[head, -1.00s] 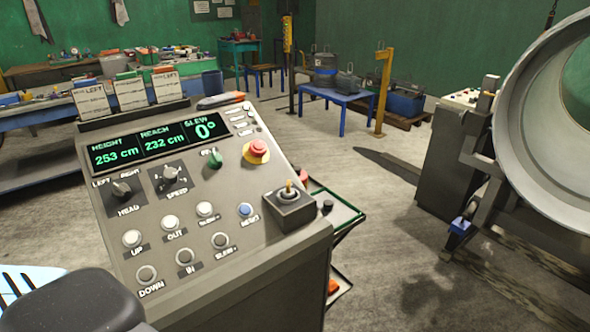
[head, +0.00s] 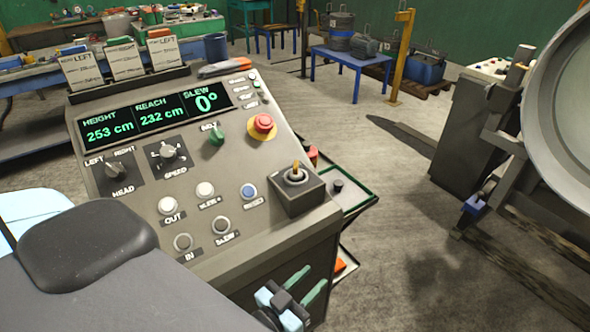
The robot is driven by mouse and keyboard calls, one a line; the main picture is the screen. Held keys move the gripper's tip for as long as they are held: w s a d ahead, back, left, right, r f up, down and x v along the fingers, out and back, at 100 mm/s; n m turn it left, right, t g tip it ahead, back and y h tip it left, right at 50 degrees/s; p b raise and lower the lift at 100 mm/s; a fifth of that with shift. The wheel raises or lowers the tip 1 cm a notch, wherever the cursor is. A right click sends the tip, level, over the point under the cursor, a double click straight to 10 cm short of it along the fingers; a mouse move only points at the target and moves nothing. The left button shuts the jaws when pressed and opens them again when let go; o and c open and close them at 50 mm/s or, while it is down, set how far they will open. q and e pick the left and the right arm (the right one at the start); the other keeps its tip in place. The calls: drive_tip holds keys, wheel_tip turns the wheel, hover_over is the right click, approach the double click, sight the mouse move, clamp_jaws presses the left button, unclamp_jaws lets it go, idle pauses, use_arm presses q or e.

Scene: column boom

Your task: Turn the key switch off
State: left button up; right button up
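The grey control console (head: 230,255) fills the middle of the head view. On its right corner is a raised dark box (head: 301,195) with a round pale collar and an upright brass-orange piece that looks like the key of the key switch (head: 296,173). Which way it is turned is too small to tell. My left gripper (head: 303,286) is at the bottom, below and in front of that box. Its two green fingers are apart with nothing between them, and it touches no control. My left forearm hides the console's lower left. My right gripper is out of view.
Near the key box are a red emergency button (head: 263,123), a green knob (head: 217,134) and a blue button (head: 249,191). A green-edged tray stand (head: 352,191) stands right of the console. A large pale drum (head: 560,110) is at far right. The floor between is clear.

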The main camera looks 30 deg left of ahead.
use_arm(q)
drive_tip(key=w+a+r+n+t+y, duration=0.35)
drive_tip(key=w+a+r+y, duration=0.2)
drive_tip(key=w+r, duration=0.2)
drive_tip(key=n+g+y, duration=0.4)
drive_tip(key=y, duration=0.2)
approach(295, 173)
drive_tip(key=w+r, duration=0.1)
drive_tip(key=w, duration=0.2)
drive_tip(key=shift+w+a+g+y+p, duration=0.25)
drive_tip(key=shift+w+a+g+p, duration=0.25)
drive_tip(key=shift+a+g, duration=0.3)
drive_tip(key=shift+b+x, duration=0.3)
drive_tip(key=shift+x, duration=3.55)
drive_tip(key=shift+d, duration=0.1)
clamp_jaws()
